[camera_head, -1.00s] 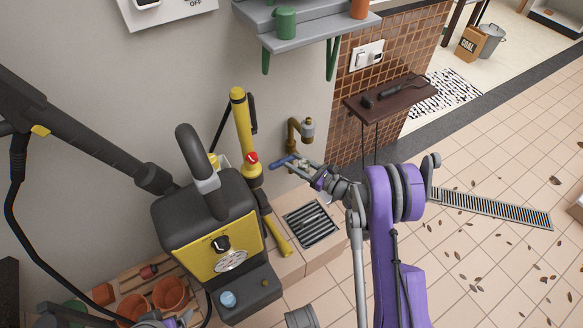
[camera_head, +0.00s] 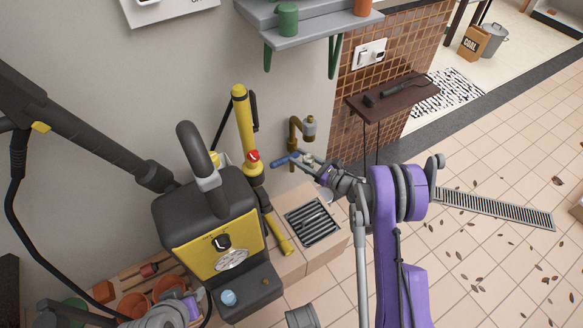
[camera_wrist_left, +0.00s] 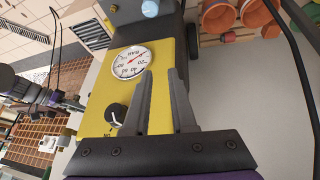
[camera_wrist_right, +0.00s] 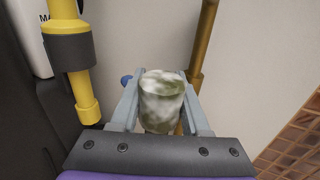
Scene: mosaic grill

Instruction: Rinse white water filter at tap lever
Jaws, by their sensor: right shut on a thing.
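The white water filter (camera_wrist_right: 161,98), a short cylinder with green-brown dirty patches, sits between the fingers of my right gripper (camera_wrist_right: 160,88), which is shut on it. In the head view my right gripper (camera_head: 303,160) is beside the lower part of the brass tap (camera_head: 293,130). The blue tap lever (camera_head: 284,161) lies just left of the gripper; its rounded blue end (camera_wrist_right: 126,79) shows left of the fingers in the right wrist view. I cannot tell whether they touch. No water shows.
A grated drain basin (camera_head: 312,222) is below the tap. A yellow lance (camera_head: 245,130) leans left of it, beside the pressure washer (camera_head: 215,245). A brown wall shelf (camera_head: 405,95) is at right. Terracotta pots (camera_head: 132,305) stand at lower left.

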